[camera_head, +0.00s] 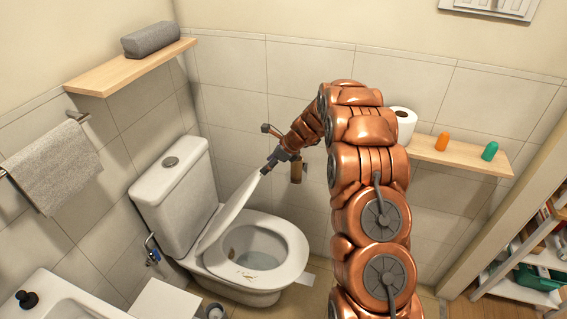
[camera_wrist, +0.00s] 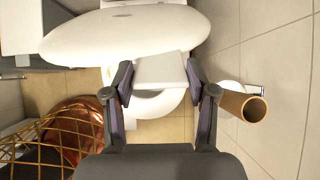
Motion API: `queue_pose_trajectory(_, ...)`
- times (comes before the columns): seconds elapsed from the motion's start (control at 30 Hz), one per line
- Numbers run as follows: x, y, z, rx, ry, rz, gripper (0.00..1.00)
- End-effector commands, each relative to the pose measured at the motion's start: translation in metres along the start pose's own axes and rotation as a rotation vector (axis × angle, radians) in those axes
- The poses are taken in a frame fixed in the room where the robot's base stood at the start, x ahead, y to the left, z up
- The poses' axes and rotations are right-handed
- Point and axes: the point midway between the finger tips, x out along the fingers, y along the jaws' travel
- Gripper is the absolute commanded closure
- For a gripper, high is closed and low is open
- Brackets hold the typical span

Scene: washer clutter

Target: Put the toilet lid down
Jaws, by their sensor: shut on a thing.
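The white toilet lid (camera_head: 231,211) stands tilted, partly raised, over the open bowl in the head view. The toilet bowl (camera_head: 292,262) has brown marks inside. The toilet tank (camera_head: 172,190) is behind the lid. My gripper (camera_head: 264,171) is at the lid's upper free edge and shut on it. The exact contact is hard to see there.
A wooden shelf (camera_head: 130,69) with a grey rolled towel (camera_head: 151,39) is at upper left. A cardboard tube (camera_wrist: 243,106) is right of my gripper. Another shelf (camera_head: 460,157) holds a paper roll (camera_head: 403,124) and orange and green items. A sink or bidet (camera_head: 65,302) is at lower left.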

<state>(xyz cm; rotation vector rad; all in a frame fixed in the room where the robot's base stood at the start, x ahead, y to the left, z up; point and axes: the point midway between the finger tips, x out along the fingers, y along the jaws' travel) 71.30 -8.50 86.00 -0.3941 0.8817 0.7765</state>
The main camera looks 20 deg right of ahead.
Motion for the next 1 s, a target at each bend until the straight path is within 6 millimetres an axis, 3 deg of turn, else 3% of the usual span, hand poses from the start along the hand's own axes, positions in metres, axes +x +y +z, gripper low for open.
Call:
queue_pose_trajectory(0.1,0.000,0.002,0.022,-0.006,-0.002,0.002,1.00)
queue_pose_trajectory(0.4,0.007,0.005,0.046,-0.011,-0.003,0.007,1.00)
queue_pose_trajectory(0.97,0.010,0.006,0.050,-0.012,-0.003,0.008,1.00)
queue_pose_trajectory(1.0,0.010,0.006,0.050,-0.012,-0.003,0.007,0.39)
